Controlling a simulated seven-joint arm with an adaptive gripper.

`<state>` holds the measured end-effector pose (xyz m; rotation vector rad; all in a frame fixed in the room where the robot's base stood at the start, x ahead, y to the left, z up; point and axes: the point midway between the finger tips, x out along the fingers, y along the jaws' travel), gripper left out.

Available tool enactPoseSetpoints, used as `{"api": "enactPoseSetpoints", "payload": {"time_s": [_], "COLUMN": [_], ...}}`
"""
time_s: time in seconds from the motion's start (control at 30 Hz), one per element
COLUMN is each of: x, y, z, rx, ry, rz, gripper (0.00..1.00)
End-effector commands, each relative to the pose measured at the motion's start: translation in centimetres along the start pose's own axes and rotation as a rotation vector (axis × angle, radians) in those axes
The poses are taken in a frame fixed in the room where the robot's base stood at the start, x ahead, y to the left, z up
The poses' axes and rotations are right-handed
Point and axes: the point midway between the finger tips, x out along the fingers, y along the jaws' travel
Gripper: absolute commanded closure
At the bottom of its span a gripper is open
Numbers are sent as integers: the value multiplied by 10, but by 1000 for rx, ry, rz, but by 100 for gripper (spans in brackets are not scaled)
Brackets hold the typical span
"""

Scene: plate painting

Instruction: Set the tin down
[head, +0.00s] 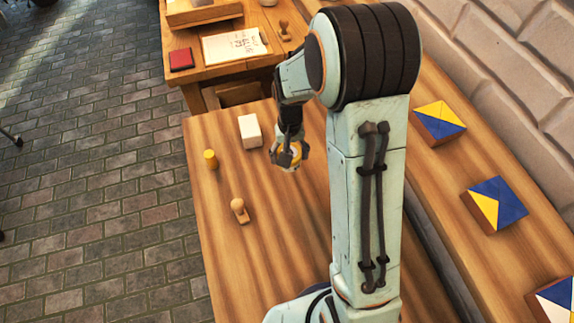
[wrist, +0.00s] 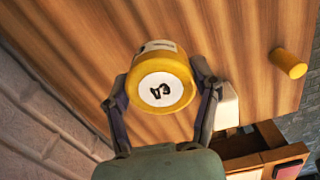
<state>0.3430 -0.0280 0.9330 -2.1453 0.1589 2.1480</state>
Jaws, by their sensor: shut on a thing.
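The tin (wrist: 160,82) is yellow with a white label bearing a dark mark on the end facing the wrist camera. My gripper (wrist: 162,95) is shut on it, with one finger on each side. In the head view my gripper (head: 288,155) hangs over the wooden table, and only a bit of the yellow tin (head: 289,153) shows between the fingers. I cannot tell whether the tin touches the table top.
A white block (head: 250,131) stands left of my gripper, with a small yellow cylinder (head: 210,159) farther left. A wooden stamp (head: 240,210) is nearer. Painted blue and yellow blocks (head: 438,122) lie on the right bench. The table top (head: 265,262) is bare near the front.

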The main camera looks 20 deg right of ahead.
Motion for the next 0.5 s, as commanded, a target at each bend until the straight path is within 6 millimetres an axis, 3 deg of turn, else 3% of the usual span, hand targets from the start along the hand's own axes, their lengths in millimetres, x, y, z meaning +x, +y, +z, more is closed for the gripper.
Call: {"api": "enactPoseSetpoints", "payload": {"time_s": [0.2, 0.5], "x": [41, 83], "y": [4, 4], "z": [11, 10], "rx": [14, 13], "ry": [-3, 0], "rz": [-1, -1], "gripper": [79, 79]}}
